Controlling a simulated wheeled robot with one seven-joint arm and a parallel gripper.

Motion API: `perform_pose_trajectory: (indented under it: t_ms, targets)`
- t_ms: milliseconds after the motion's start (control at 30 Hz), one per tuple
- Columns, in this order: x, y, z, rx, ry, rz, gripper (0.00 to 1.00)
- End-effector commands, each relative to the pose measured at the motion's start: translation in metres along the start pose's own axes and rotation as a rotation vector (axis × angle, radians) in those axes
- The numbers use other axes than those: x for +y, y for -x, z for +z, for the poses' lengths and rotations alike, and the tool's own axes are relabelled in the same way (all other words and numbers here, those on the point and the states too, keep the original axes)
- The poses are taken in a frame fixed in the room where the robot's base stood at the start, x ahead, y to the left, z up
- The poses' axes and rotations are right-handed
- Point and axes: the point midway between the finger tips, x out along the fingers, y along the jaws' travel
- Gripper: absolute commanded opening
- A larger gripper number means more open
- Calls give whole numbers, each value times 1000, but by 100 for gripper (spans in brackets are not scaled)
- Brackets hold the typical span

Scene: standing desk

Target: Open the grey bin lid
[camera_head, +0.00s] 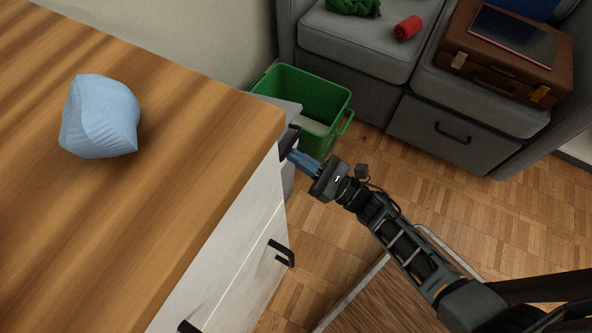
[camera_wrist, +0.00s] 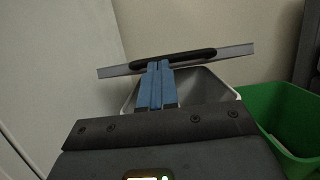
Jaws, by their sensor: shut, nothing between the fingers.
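The grey bin (camera_wrist: 212,88) stands beside the desk's white side. Its grey lid (camera_wrist: 236,51) shows nearly edge-on in the wrist view, with a black handle (camera_wrist: 200,55) along it. The lid looks raised, with part of the bin's opening showing below it. In the head view the lid (camera_head: 290,106) is partly hidden behind the desk corner. My gripper (camera_wrist: 158,64) is shut and empty, its blue fingertips at the handle; I cannot tell if they touch it. The gripper also shows in the head view (camera_head: 291,154), close to the desk's end.
A green bin (camera_head: 308,92) stands right of the grey bin, also close in the wrist view (camera_wrist: 280,113). The wooden desk top (camera_head: 170,200) holds a pale blue cushion-like thing (camera_head: 100,118). A grey sofa (camera_head: 365,45) stands behind.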

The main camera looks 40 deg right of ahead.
Motion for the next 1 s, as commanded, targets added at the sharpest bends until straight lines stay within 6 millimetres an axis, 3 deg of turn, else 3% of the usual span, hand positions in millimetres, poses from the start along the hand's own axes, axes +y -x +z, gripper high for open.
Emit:
perform_pose_trajectory:
  t_ms: [33,300,1000]
  targets:
    - [-1,-8,20,23,2,2,0]
    - [-5,-34,60,160,2,2,0]
    - [-4,-121,134,510,5,4,0]
